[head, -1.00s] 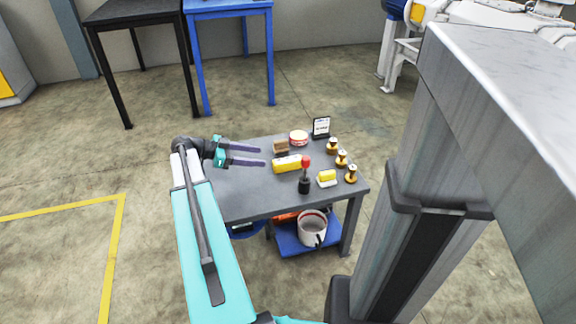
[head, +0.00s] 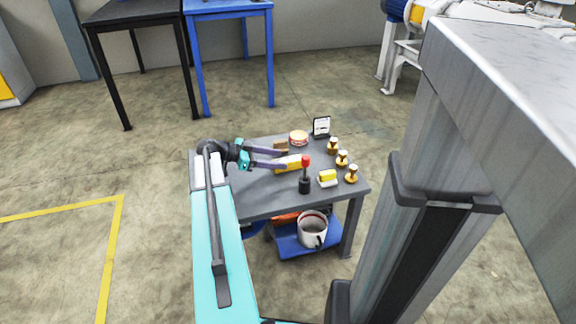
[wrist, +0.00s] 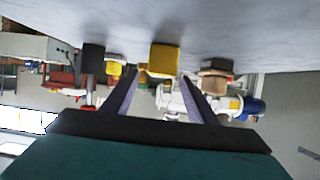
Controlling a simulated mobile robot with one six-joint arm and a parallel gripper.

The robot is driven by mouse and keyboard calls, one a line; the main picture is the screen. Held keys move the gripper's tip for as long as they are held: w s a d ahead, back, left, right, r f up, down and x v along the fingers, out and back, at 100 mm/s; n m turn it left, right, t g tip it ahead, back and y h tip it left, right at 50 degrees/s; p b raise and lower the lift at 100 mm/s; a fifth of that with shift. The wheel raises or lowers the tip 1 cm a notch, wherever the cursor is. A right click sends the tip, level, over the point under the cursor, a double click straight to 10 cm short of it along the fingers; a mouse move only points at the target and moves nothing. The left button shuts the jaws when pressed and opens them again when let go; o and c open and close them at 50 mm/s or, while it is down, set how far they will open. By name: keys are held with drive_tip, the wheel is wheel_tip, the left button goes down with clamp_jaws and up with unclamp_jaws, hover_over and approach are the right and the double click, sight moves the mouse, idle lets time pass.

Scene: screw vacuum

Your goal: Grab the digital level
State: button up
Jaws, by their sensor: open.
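The digital level is most likely the long yellow block (head: 288,168) lying on the grey table; nothing readable on it confirms this. My gripper (head: 291,157) reaches in from the left with its two long purple fingers apart and empty. In the head view the fingers partly cover the yellow block. In the upside-down wrist view, the end of the yellow block (wrist: 164,60) shows between and just beyond the fingertips (wrist: 162,77). I cannot tell whether the fingers overlap its sides.
On the table (head: 262,203), a black-and-red upright tool (head: 305,182) stands close in front of the block. A brown block (head: 280,145) and a round tin (head: 298,138) are behind. A small yellow item (head: 327,178), several brass pieces (head: 342,159) and a sign (head: 321,126) stand right.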

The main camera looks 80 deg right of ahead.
sight(285, 160)
drive_tip(key=shift+s, duration=0.1)
drive_tip(key=shift+s+d+f+b, duration=0.25)
drive_tip(key=shift+s+f+b, duration=0.15)
drive_tip(key=shift+s+b, duration=0.1)
drive_tip(key=shift+b+x, duration=0.5)
drive_tip(key=shift+x, duration=1.35)
drive_tip(key=shift+r, duration=0.1)
drive_tip(key=c, duration=1.3)
drive_tip(key=shift+r+p, duration=1.55)
drive_tip(key=shift+r, duration=3.5)
